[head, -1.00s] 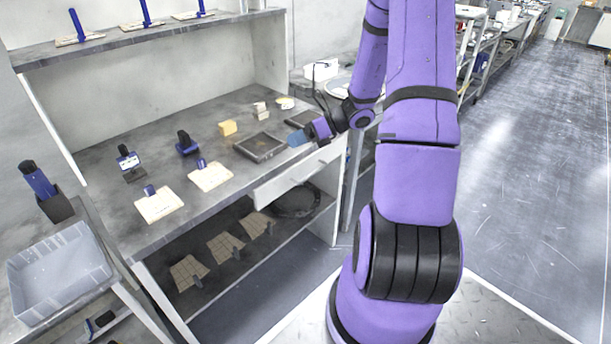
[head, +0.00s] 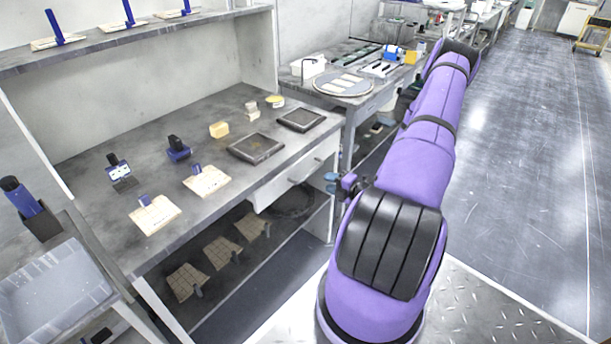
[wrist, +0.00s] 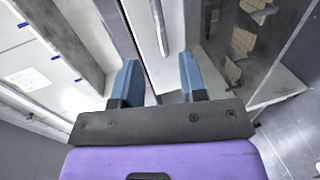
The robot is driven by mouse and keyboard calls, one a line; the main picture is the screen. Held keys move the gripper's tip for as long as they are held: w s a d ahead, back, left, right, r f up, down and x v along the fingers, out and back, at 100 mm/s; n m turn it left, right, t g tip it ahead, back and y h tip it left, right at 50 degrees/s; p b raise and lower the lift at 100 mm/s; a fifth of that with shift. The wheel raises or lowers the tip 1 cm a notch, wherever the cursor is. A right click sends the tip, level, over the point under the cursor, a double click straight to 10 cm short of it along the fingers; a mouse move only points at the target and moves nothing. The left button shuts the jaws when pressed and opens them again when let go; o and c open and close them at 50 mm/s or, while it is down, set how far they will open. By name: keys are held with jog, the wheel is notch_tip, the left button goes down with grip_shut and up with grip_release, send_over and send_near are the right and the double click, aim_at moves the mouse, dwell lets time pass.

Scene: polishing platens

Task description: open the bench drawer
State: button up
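The bench drawer (head: 283,184) is a white front under the right part of the grey worktop, with small bar handles on its face. It looks shut, its front in line with the bench. My gripper (head: 332,183) is in front of the bench's right end, below worktop height and apart from the drawer. In the wrist view my gripper (wrist: 160,82) has its two blue fingers spread, with nothing between them. A pale bar handle (wrist: 160,28) on a white face lies beyond the gap between the fingertips, not touched.
On the worktop (head: 100,205) lie dark square plates (head: 257,147), pale tiles (head: 205,181) and a yellow block (head: 219,129). A lower shelf holds several tan tiles (head: 222,250). A side bench with a round platen (head: 344,83) stands behind.

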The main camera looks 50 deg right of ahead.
aim_at(307, 174)
jog(key=x, duration=1)
jog(key=shift+w+a, duration=0.1)
jog(key=shift+w, duration=0.2)
grip_shut()
